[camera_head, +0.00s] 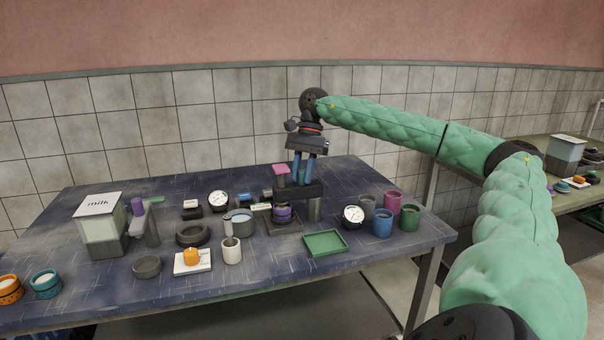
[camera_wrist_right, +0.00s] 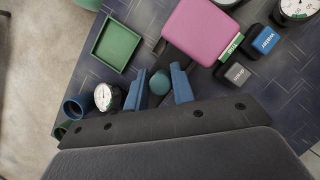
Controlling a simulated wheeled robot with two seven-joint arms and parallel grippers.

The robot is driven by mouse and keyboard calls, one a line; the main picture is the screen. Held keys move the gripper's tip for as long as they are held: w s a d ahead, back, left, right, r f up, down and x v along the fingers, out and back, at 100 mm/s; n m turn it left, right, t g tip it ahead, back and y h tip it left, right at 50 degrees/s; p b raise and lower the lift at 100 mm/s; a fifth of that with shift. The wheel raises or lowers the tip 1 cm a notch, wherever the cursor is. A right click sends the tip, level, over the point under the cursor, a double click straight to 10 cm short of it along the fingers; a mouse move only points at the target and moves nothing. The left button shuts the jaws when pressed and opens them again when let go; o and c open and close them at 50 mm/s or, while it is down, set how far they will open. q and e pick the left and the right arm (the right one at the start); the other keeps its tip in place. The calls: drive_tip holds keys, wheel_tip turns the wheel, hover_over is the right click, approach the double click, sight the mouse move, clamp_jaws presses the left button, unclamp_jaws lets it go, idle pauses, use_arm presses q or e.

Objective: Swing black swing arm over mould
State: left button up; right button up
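The black swing arm (camera_head: 299,191) is a dark bar at the middle of the table. It also shows in the right wrist view as a dark strip (camera_wrist_right: 178,58), partly hidden by a pink plate. My right gripper (camera_head: 303,182) points down at the bar, with its blue fingers apart. In the right wrist view the fingers of this gripper (camera_wrist_right: 160,88) stand on either side of a round grey-green knob (camera_wrist_right: 160,82); whether they touch it is unclear. A purple round piece, perhaps the mould (camera_head: 282,211), sits in a dark base below the bar. My left gripper is not in view.
The pink plate (camera_head: 281,169) stands close left of my right gripper. A green tray (camera_head: 325,243), a dial gauge (camera_head: 353,215) and several coloured cups (camera_head: 382,222) are to the right. A milk container (camera_head: 101,228) stands at the left. The table's front right is clear.

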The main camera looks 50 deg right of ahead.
drive_tip(key=o, duration=0.3)
drive_tip(key=shift+r, duration=0.15)
drive_tip(key=p+v, duration=0.1)
drive_tip(key=v, duration=0.5)
drive_tip(key=shift+d+r, duration=0.15)
drive_tip(key=shift+r, duration=0.1)
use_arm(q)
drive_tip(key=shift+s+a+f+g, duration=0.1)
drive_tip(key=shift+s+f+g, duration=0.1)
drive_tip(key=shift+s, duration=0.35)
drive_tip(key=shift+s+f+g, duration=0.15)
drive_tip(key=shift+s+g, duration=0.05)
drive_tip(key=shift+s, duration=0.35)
use_arm(e)
drive_tip(key=shift+d+r, duration=0.25)
drive_tip(key=shift+r, duration=0.2)
